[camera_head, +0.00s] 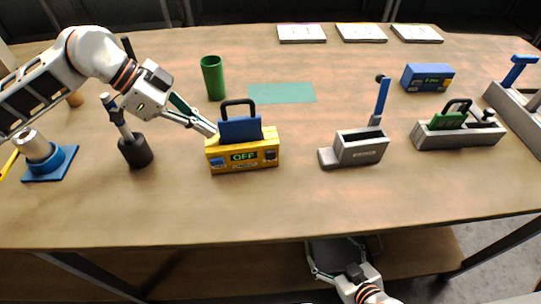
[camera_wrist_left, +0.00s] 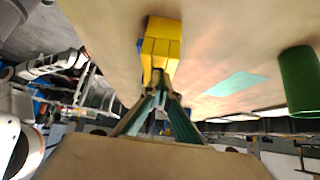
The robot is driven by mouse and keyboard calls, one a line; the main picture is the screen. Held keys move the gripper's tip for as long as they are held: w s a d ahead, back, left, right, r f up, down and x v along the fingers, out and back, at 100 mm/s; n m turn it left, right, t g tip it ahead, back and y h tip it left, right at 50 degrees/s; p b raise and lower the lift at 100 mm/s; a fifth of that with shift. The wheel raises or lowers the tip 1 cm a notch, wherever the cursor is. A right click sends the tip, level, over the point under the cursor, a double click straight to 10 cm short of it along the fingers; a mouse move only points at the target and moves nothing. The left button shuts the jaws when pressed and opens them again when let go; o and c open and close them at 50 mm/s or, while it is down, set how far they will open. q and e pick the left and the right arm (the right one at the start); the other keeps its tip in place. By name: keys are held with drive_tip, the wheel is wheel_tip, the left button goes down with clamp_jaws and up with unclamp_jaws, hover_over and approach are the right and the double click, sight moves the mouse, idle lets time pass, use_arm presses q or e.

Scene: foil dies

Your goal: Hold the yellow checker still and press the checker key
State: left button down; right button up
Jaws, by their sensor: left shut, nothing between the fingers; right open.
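The yellow checker (camera_head: 243,158) stands on the table left of centre, its display reading OFF. A blue block (camera_head: 240,129) with a black handle sits in its top. A blue key-like part (camera_head: 218,162) is on its front left, and a dark knob (camera_head: 271,155) is on its front right. My left gripper (camera_head: 212,132) is shut and empty at the checker's upper left edge; I cannot tell whether it touches. In the left wrist view the checker (camera_wrist_left: 160,45) is just beyond the fingertips (camera_wrist_left: 160,82). My right gripper (camera_head: 343,252) is open and empty, below the table's front edge.
A green cup (camera_head: 213,77) and teal mat (camera_head: 282,93) are behind the checker. A black holder with a tool (camera_head: 135,150) stands left. A grey press (camera_head: 360,148), a grey fixture (camera_head: 458,134) and a blue box (camera_head: 427,77) stand right. The table front is clear.

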use_arm(q)
drive_tip(key=shift+f, duration=0.75)
use_arm(e)
drive_tip(key=shift+s+f, duration=0.1)
drive_tip(key=shift+f, duration=0.1)
use_arm(q)
drive_tip(key=shift+s+f, duration=0.1)
drive_tip(key=shift+f, duration=0.25)
idle(1.0)
use_arm(e)
drive_tip(key=c, duration=2.3)
clamp_jaws()
